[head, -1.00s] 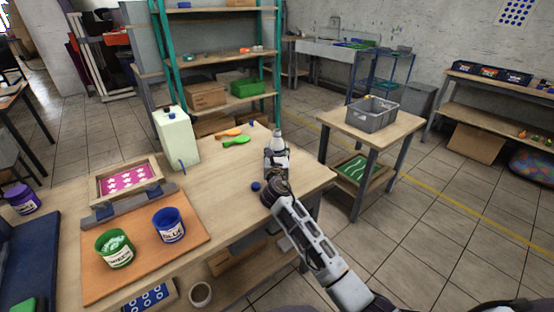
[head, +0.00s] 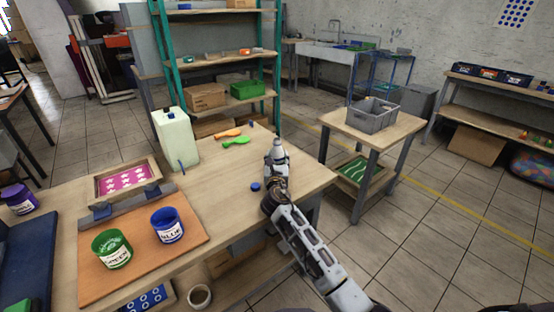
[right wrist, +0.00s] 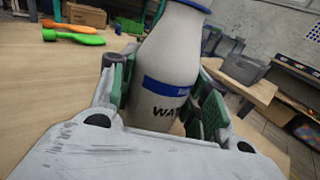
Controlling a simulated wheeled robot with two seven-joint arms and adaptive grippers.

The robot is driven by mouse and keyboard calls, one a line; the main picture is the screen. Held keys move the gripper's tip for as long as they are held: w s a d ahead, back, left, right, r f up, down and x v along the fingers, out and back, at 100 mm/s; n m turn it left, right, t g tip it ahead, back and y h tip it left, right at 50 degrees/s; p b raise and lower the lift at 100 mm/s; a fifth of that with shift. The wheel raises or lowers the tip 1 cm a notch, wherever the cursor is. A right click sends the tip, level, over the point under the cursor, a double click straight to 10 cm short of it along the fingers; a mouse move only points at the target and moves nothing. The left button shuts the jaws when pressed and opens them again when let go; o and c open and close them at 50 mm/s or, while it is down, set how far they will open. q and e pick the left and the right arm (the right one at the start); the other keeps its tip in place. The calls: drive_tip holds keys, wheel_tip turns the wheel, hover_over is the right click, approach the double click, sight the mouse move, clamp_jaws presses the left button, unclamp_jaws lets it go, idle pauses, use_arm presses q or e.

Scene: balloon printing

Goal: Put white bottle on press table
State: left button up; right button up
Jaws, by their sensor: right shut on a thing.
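The white bottle (head: 276,149) is upright at the right end of the wooden press table (head: 228,205). My right gripper (head: 275,176) is shut around its body. In the right wrist view the bottle (right wrist: 168,70) stands between both green-padded fingers, with a blue band and partly hidden black lettering. Its top is cut off there and its base is hidden, so I cannot tell whether it touches the table. The press frame (head: 127,182) with a pink star print lies further left. My left gripper is not in view.
A green pot (head: 112,250) and a blue pot (head: 168,226) stand on the orange board. A pale canister (head: 176,140) and green and orange tools (head: 235,142) are at the back. A side table with a grey bin (head: 372,116) stands to the right, across a gap.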

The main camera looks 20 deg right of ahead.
drive_tip(key=o, duration=1.1)
drive_tip(key=shift+o, duration=0.2)
drive_tip(key=shift+s+r, duration=0.1)
drive_tip(key=shift+v, duration=0.8)
drive_tip(key=p+v, duration=0.2)
drive_tip(key=v, duration=0.7)
drive_tip(key=shift+s+a, duration=0.2)
drive_tip(key=shift+s, duration=0.35)
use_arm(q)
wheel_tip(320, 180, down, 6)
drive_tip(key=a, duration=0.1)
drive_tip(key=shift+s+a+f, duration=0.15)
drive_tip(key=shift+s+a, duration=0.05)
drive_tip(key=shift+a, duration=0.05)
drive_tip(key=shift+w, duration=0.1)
